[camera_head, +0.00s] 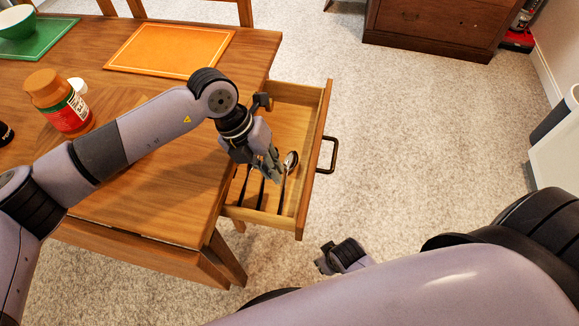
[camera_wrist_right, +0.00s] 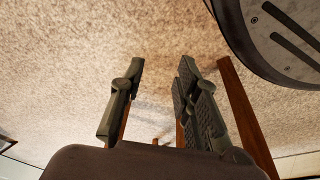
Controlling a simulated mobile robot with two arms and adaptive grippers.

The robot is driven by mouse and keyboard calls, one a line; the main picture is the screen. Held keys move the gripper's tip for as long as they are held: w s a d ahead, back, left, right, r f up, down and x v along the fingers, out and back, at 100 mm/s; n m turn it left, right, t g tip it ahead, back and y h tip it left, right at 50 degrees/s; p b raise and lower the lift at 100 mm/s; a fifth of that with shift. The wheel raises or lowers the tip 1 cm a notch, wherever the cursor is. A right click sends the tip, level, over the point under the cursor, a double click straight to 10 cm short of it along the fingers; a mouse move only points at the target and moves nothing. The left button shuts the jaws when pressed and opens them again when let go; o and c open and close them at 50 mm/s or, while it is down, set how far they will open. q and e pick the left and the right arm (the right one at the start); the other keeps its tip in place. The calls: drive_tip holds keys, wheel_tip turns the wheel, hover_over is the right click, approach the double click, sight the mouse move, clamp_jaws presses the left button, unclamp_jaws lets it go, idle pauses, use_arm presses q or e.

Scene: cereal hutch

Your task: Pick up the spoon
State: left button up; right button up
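The spoon (camera_head: 291,160) lies in the open drawer (camera_head: 322,110), bowl toward the far end and dark handle toward the front. My left gripper (camera_head: 272,174) points down over the drawer, just left of the spoon's bowl, and partly covers the drawer's contents. I cannot tell whether its fingers are spread or touching the spoon. My right gripper (camera_wrist_right: 158,85) is open and empty in the right wrist view, with carpet and wooden legs behind it. In the head view it is low, in front of the drawer, mostly hidden by my arm.
Other dark-handled utensils (camera_head: 262,192) lie left of the spoon. The drawer has a dark handle (camera_head: 330,156). The wooden table (camera_head: 180,195) holds a jar (camera_head: 66,112), an orange mat (camera_head: 168,48) and a green mat (camera_head: 45,42). Carpet right of the drawer is clear.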

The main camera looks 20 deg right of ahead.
sight(284, 187)
use_arm(q)
drive_tip(key=shift+s+d+f, duration=0.1)
drive_tip(key=shift+f, duration=0.3)
drive_tip(key=x, duration=0.4)
drive_tip(key=shift+d+f, duration=0.2)
drive_tip(key=shift+f, duration=0.15)
clamp_jaws()
use_arm(e)
drive_tip(key=shift+w+r, duration=0.3)
drive_tip(key=shift+r, duration=0.55)
use_arm(q)
drive_tip(key=shift+r, duration=0.2)
